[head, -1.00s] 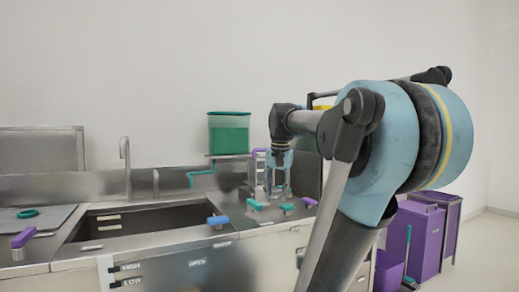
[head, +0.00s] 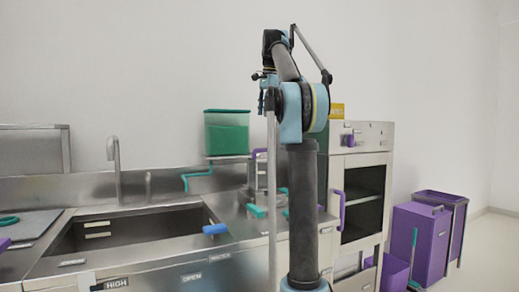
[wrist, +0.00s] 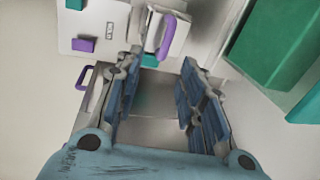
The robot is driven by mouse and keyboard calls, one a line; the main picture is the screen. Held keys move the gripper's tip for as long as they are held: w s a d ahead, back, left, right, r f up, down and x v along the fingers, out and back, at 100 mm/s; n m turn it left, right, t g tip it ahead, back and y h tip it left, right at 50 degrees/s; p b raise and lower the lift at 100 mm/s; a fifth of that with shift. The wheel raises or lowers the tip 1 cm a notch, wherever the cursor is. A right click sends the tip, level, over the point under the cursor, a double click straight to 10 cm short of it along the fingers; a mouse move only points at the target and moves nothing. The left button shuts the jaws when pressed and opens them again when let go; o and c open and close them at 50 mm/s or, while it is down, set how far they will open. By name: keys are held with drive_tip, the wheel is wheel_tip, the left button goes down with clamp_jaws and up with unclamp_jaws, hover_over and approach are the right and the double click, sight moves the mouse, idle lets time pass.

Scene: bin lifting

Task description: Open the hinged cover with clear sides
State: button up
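A clear-sided container (head: 227,136) with a dark green lid and green lower part stands on a small shelf behind the counter; its green side shows at upper right in the wrist view (wrist: 275,45). Right of it, a purple-handled frame (head: 259,152) is mostly hidden by my arm. In the wrist view a purple handle (wrist: 167,37) on a pale frame lies beyond the fingertips. I cannot tell for sure which is the hinged cover. My gripper (wrist: 163,65) is open and empty, fingers spread. In the head view it hangs high above the counter, partly behind my arm.
The sink (head: 130,230) with its tap (head: 115,165) is at left. A tall cabinet (head: 382,158) with a dark window stands right. Purple bins (head: 415,240) are on the floor.

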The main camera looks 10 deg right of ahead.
drive_tip(key=shift+m, duration=0.4)
drive_tip(key=w+f, duration=0.1)
drive_tip(key=f, duration=0.4)
drive_tip(key=w+f, duration=0.2)
drive_tip(key=f, duration=0.3)
drive_tip(key=w+a+f, duration=0.1)
drive_tip(key=w+f, duration=0.1)
drive_tip(key=f, duration=0.4)
clamp_jaws()
